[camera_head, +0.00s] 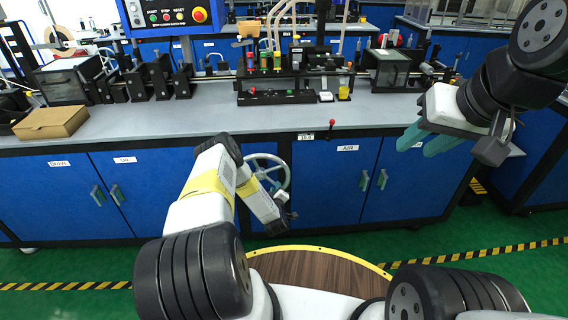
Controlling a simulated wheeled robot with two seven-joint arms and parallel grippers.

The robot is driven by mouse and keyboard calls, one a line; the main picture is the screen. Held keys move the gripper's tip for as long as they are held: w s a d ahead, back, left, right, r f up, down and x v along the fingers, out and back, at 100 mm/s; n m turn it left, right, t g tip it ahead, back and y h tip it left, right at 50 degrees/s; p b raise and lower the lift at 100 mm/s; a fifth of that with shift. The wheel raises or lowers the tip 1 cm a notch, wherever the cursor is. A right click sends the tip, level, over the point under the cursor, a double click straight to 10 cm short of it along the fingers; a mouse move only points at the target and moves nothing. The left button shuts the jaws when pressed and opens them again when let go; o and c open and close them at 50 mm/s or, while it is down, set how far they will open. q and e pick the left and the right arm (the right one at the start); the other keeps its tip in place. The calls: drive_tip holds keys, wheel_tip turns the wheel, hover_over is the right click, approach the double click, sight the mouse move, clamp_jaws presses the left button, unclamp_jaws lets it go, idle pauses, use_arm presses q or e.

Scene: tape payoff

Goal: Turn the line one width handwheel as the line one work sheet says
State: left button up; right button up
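A grey spoked handwheel (286,170) is mounted on the front of the blue cabinet, below the worktop. My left forearm and gripper cover its left and lower parts. My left gripper (284,218) points down and right at the wheel's lower right edge. Its fingers are mostly hidden, and I cannot tell whether it touches the rim. My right gripper (426,140) is raised at the right, well away from the wheel, with its two teal fingers apart and nothing between them. I cannot make out a work sheet.
A small red-knobbed lever (331,124) sticks out right of the wheel at the worktop edge. A cardboard box (51,122) lies on the worktop (190,116) at left. Line machinery and a control panel (172,15) stand behind. A round wooden surface (315,269) is in front.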

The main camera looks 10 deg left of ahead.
use_arm(q)
drive_tip(key=x, duration=0.6)
drive_tip(key=shift+w, duration=0.4)
drive_tip(key=shift+c, duration=0.4)
clamp_jaws()
drive_tip(key=shift+a, duration=0.1)
idle(0.6)
